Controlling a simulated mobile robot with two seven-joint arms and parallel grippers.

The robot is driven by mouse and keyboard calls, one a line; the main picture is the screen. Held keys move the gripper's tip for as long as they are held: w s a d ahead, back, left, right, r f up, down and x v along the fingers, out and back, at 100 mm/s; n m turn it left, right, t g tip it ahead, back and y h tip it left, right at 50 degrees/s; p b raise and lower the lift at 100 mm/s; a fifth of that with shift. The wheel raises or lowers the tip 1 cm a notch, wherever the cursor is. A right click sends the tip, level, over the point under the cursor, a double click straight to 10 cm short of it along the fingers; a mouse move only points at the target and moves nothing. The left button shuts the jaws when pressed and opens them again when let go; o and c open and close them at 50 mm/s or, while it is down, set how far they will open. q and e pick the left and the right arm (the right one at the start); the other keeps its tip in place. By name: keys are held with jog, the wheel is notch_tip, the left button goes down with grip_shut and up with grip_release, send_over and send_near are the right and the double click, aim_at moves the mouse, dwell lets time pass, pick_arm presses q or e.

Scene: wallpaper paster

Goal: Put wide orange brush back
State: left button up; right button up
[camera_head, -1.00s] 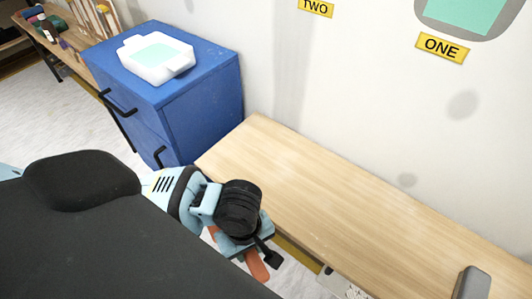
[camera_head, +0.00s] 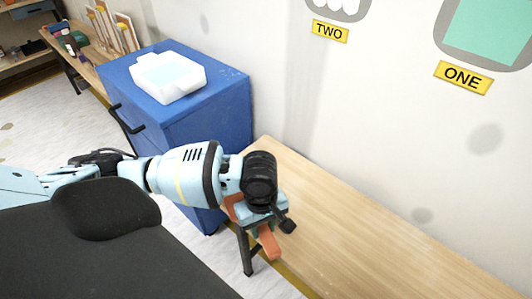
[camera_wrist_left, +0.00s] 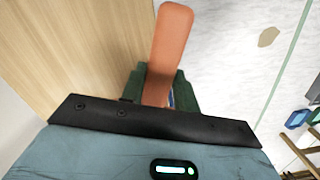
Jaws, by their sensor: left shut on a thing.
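The orange brush (camera_head: 268,243) is held in my left gripper (camera_head: 262,229) beside the near edge of the wooden bench. Its orange end sticks out below the gripper, and the rest of it is mostly hidden by the gripper and wrist. In the left wrist view the long orange piece (camera_wrist_left: 170,50) stands out between the dark green fingers (camera_wrist_left: 160,90), which are shut on it. The bristles cannot be made out. My right gripper is in neither view.
The wooden bench (camera_head: 370,240) runs along the white wall, its visible top clear. A blue cabinet (camera_head: 205,125) carries a white tray (camera_head: 168,78). A low wooden table (camera_head: 88,65) with several small items stands at the far left. Yellow signs mark the wall.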

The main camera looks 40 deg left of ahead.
pick_arm(q)
jog(key=w, duration=0.1)
jog(key=w+a, duration=0.2)
jog(key=w, duration=0.1)
jog(key=shift+a+f+b, duration=0.1)
jog(key=shift+f+b, duration=0.1)
jog(key=shift+b, duration=0.1)
jog(key=shift+f+b, duration=0.65)
jog(key=shift+f, duration=1.15)
jog(key=o, duration=1.1)
jog(key=r+p, duration=0.1)
jog(key=r, duration=0.3)
jog(key=r+p, duration=0.1)
jog(key=r, duration=0.3)
jog(key=r+p, duration=0.1)
jog(key=r, duration=0.3)
jog(key=shift+w+a, duration=0.1)
jog(key=shift+a, duration=0.25)
